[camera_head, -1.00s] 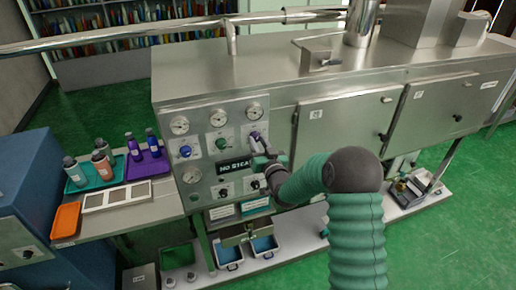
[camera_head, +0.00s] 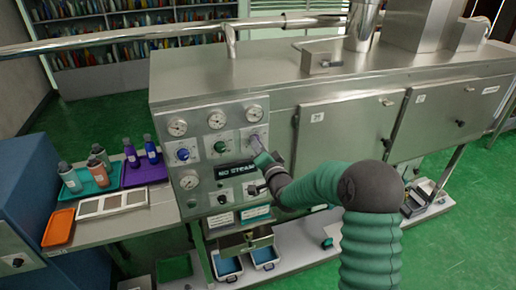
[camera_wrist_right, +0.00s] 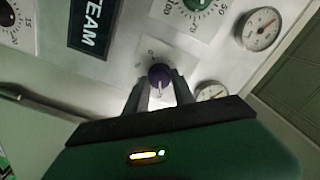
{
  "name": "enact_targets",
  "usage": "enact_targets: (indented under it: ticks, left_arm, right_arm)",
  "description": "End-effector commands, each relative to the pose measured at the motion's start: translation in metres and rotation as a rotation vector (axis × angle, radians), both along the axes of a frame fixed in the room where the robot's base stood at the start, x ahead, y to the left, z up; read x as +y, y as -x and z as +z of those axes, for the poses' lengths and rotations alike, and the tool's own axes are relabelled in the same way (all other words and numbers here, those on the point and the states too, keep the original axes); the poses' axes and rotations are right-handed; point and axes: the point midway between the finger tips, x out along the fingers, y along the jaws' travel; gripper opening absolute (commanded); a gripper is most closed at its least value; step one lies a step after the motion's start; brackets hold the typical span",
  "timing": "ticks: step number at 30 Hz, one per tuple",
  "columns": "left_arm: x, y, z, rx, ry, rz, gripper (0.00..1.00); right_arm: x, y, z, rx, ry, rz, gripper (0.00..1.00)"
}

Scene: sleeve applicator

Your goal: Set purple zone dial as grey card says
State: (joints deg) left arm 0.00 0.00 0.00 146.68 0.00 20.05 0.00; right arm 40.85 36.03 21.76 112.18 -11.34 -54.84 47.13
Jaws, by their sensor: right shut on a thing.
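The purple zone dial (camera_wrist_right: 159,75) sits on a white scale plate on the steel control panel. My right gripper (camera_wrist_right: 160,92) is shut on it, one finger on each side, and a pale pointer shows on the knob. In the head view my right gripper (camera_head: 264,160) reaches the right end of the upper dial row and hides most of that dial. No grey card with readable writing can be made out; a pale frame with several grey panels (camera_head: 112,200) lies on the side table. My left gripper is not in view.
A blue dial (camera_head: 182,154) and a green dial (camera_head: 220,147) sit to the left, below several gauges (camera_head: 217,120). A black "NO STEAM" sign (camera_head: 237,170) is under them. Bottles stand on a teal tray (camera_head: 100,184) and a purple tray (camera_head: 150,174).

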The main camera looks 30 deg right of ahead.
Motion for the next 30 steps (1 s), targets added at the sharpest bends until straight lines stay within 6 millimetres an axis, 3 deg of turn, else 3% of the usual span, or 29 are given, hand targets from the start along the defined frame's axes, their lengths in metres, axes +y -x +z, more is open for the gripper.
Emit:
enact_targets:
  ticks: [1, 16, 17, 21, 30]
  left_arm:
    - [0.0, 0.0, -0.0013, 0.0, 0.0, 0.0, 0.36]
    - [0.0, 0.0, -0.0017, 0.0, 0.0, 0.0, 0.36]
    - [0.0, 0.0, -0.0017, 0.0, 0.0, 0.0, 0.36]
    - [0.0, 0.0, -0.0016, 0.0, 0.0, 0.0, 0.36]
    - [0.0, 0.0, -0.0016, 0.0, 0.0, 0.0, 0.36]
  right_arm:
    - [0.0006, 0.0014, -0.0075, 0.013, -0.013, 0.001, 0.0]
    - [0.0005, 0.0016, -0.0078, 0.011, -0.03, 0.0, 0.0]
    - [0.0005, 0.0016, -0.0078, 0.011, -0.03, 0.0, 0.33]
    - [0.0004, 0.0013, -0.0061, 0.007, -0.028, 0.0, 0.51]
    - [0.0002, 0.0017, -0.0026, 0.0, -0.026, -0.001, 0.52]
